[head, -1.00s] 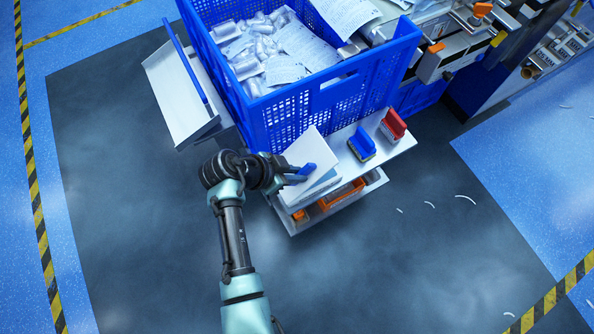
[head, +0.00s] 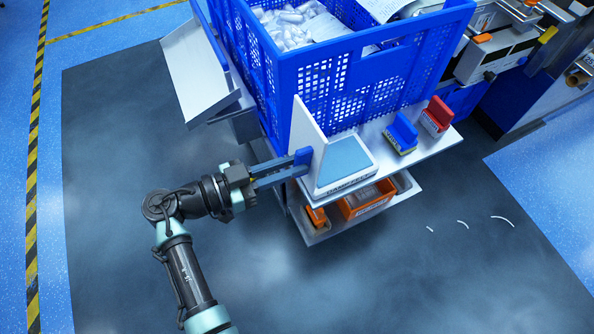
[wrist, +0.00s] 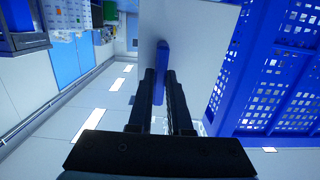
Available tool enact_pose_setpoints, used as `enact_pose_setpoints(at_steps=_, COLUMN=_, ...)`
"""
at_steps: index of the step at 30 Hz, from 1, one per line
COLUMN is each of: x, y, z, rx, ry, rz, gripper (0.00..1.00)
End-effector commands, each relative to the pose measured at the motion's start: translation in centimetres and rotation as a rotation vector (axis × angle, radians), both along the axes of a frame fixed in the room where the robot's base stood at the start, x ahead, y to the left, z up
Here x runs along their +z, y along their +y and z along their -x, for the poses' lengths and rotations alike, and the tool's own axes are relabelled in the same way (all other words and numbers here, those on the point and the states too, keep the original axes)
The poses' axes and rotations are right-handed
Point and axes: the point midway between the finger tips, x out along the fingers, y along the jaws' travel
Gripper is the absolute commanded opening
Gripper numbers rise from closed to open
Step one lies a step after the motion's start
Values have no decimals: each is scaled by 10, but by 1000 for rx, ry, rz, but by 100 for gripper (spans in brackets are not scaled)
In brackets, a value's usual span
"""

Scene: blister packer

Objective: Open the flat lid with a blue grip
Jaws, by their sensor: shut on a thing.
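The flat white lid (head: 308,133) stands swung up, near upright, on the left side of a shallow white box (head: 352,178) with a pale blue pad inside. In the wrist view the lid's white face (wrist: 190,35) fills the upper middle. The lid's blue grip (head: 303,156) sticks out to the left; it also shows in the wrist view (wrist: 161,58). My gripper (head: 290,165) comes from the left and is shut on the blue grip, with its two dark fingers (wrist: 160,80) on either side of it.
The box sits on a white shelf beside a large blue perforated crate (head: 365,75) of packs. Blue (head: 402,132) and red (head: 437,114) brushes stand to the right. Orange bins (head: 367,199) sit on the lower shelf.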

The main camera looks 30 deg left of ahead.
Motion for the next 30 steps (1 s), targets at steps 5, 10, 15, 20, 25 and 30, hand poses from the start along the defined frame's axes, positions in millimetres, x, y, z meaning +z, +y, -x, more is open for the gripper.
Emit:
enact_pose_setpoints(at_steps=5, x=-4, y=2, z=3, rx=-1, ry=-38, rz=31, gripper=0)
enact_pose_setpoints(at_steps=10, x=-3, y=3, z=4, rx=-1, ry=-51, rz=41, gripper=0)
enact_pose_setpoints(at_steps=15, x=-2, y=3, z=4, rx=-2, ry=-53, rz=43, gripper=0)
enact_pose_setpoints(at_steps=20, x=-2, y=3, z=3, rx=-2, ry=-53, rz=43, gripper=0)
enact_pose_setpoints(at_steps=25, x=-2, y=3, z=3, rx=-2, ry=-52, rz=42, gripper=42)
enact_pose_setpoints(at_steps=30, x=-2, y=3, z=4, rx=-1, ry=-52, rz=42, gripper=48)
